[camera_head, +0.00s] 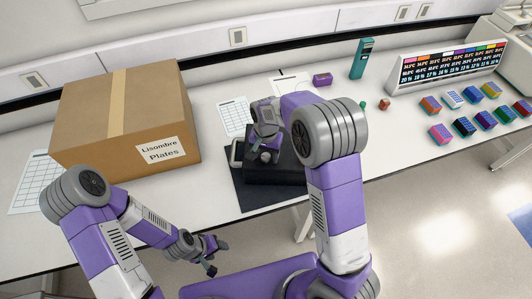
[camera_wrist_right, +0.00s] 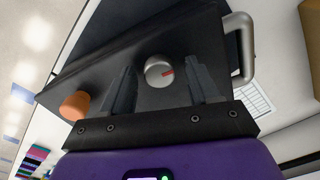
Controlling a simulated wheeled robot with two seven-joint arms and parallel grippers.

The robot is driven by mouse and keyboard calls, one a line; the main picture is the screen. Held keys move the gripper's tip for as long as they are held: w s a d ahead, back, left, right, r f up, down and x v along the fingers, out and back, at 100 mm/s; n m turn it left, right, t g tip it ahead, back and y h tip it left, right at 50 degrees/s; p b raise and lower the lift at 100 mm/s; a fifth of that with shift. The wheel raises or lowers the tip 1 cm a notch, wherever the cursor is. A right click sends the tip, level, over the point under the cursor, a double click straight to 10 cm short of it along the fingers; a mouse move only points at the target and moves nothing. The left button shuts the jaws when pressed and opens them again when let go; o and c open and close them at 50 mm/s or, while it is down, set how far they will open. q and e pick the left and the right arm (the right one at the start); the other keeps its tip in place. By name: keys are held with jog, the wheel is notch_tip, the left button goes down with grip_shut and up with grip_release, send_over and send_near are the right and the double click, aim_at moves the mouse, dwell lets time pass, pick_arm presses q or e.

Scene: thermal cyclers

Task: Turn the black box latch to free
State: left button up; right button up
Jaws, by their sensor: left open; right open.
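The black box (camera_head: 285,175) sits on the table, partly hidden behind my right arm in the head view. I take this knob to be the latch. An orange button (camera_wrist_right: 75,105) and a grey handle (camera_wrist_right: 240,50) are also on the box. My right gripper (camera_head: 262,152) is open, with one finger on each side of the knob and gaps visible. My left gripper (camera_head: 211,255) is open and empty, in front of the table edge.
A black mat (camera_head: 240,188) lies under the box. A large cardboard box (camera_head: 90,120) stands at the left. A paper sheet (camera_head: 234,115) and a purple block (camera_head: 322,80) lie behind. Several coloured racks (camera_head: 465,127) and a display (camera_head: 450,68) are at the right.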

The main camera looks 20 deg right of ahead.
jog(key=c, duration=1)
jog(key=shift+c, duration=0.2)
jog(key=shift+n, duration=0.4)
jog(key=n+b, duration=0.1)
jog(key=n, duration=0.2)
jog(key=shift+n, duration=0.4)
jog(key=n, duration=0.4)
jog(key=shift+a+n, duration=0.15)
jog(key=shift+n, duration=0.15)
jog(key=n, duration=0.4)
jog(key=shift+b, duration=0.35)
jog(key=n, duration=0.4)
jog(key=shift+n, duration=0.5)
